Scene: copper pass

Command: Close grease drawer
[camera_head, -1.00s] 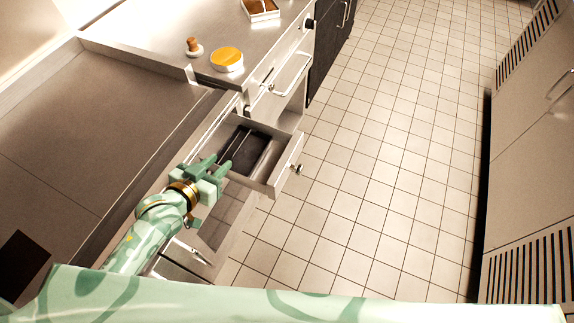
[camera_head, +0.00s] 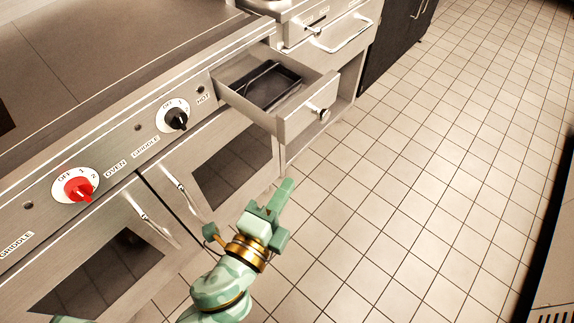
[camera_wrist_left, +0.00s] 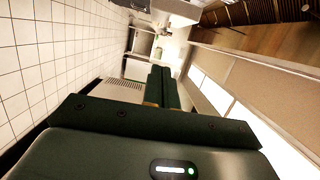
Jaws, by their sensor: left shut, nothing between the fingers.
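The grease drawer (camera_head: 300,120) is pulled out of the steel range front in the head view. Its front panel carries a round knob (camera_head: 321,113), and a dark tray (camera_head: 265,86) lies inside. My left gripper (camera_head: 283,194) is in front of the range, below and a little left of the drawer front in the picture, apart from it. Its fingers are together and hold nothing. In the left wrist view the shut fingers (camera_wrist_left: 159,84) point away from the camera. The drawer cannot be made out clearly there. My right gripper is not in view.
The range has a black dial (camera_head: 176,120), a red dial (camera_head: 77,188) and oven doors with handles (camera_head: 150,218) left of my left gripper. A cabinet with a bar handle (camera_head: 343,36) stands beyond the drawer. The tiled floor (camera_head: 430,160) to the right is clear.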

